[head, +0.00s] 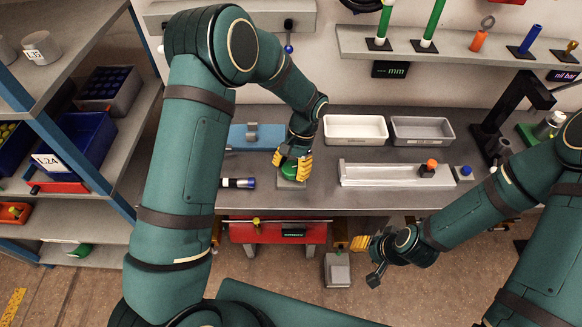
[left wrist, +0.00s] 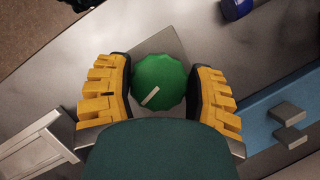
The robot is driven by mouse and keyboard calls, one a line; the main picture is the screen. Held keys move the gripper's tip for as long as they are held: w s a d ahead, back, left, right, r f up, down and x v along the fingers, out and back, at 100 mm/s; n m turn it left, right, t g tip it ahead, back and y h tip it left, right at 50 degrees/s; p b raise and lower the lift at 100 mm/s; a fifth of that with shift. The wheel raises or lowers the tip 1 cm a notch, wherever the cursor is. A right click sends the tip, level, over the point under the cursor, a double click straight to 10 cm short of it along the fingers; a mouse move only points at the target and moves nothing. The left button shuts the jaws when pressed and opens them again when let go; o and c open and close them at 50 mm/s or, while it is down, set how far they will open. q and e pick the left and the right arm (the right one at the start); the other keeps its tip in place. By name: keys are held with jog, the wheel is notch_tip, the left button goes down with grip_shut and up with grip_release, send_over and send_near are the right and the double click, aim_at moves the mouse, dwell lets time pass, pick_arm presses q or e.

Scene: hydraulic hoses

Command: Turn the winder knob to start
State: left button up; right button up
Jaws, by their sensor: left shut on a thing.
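The winder knob is a green, scalloped round knob (left wrist: 158,84) with a white pointer line on its top. It stands on a grey square base (head: 291,184) on the workbench. My left gripper (head: 292,164) is over the knob, and in the left wrist view its yellow fingers (left wrist: 160,95) sit on both sides of it, shut on it. In the head view the fingers hide much of the knob (head: 288,172). My right gripper (head: 368,260) is in front of the bench, away from the knob; whether it is open or shut is unclear.
A black and blue cylinder (head: 238,183) lies left of the knob. A blue fixture (head: 256,136) stands behind it. White (head: 355,130) and grey (head: 422,131) trays stand at the back.

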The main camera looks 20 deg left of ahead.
pick_arm(q)
jog(key=m, duration=0.2)
jog(key=m+t+y, duration=0.1)
jog(key=m, duration=0.2)
jog(key=shift+w+m+y, duration=0.15)
jog(key=shift+m+y, duration=0.15)
jog(key=m+t, duration=0.1)
jog(key=m, duration=0.1)
jog(key=m+t+y, duration=0.1)
jog(key=m, duration=0.2)
jog(key=shift+a+b, duration=0.1)
jog(key=shift+b, duration=0.3)
jog(key=m+t+b, duration=0.1)
jog(key=m+t, duration=0.1)
jog(key=m, duration=0.3)
jog(key=shift+w+m, duration=0.1)
jog(key=shift+m, duration=0.3)
jog(key=m+t, duration=0.1)
jog(key=m, duration=0.1)
jog(key=m+t+b, duration=0.1)
jog(key=m, duration=0.2)
jog(key=shift+w+h, duration=0.1)
jog(key=shift+h, duration=0.3)
jog(key=o, duration=1.2)
jog(key=v, duration=1.2)
jog(key=shift+a, duration=0.1)
